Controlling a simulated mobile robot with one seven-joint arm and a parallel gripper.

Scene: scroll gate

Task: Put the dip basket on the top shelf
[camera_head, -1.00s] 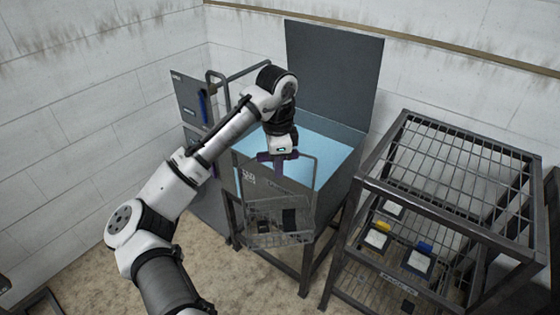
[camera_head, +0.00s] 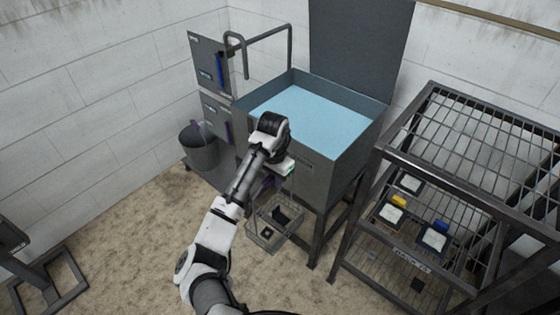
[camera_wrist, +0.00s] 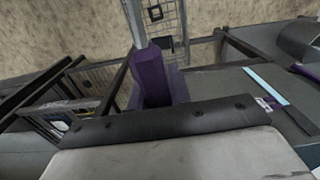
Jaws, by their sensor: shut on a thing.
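The dip basket (camera_head: 264,243), a grey wire basket with small dark items inside, hangs from my gripper (camera_head: 273,184) in front of the tank. My gripper is shut on its handle; the purple fingers (camera_wrist: 152,75) close around the grey bar in the wrist view. The wrist view also shows part of the basket's mesh (camera_wrist: 170,14). The rack's top shelf (camera_head: 480,125) is an empty wire grid at the right, apart from the basket and higher than it. My arm hides part of the basket's handle.
The open tank (camera_head: 312,118) of blue liquid has a raised lid behind it. The rack's lower shelf holds several small pieces, including a yellow-topped one (camera_head: 392,208) and a blue-topped one (camera_head: 436,237). A grey bucket (camera_head: 200,148) stands left.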

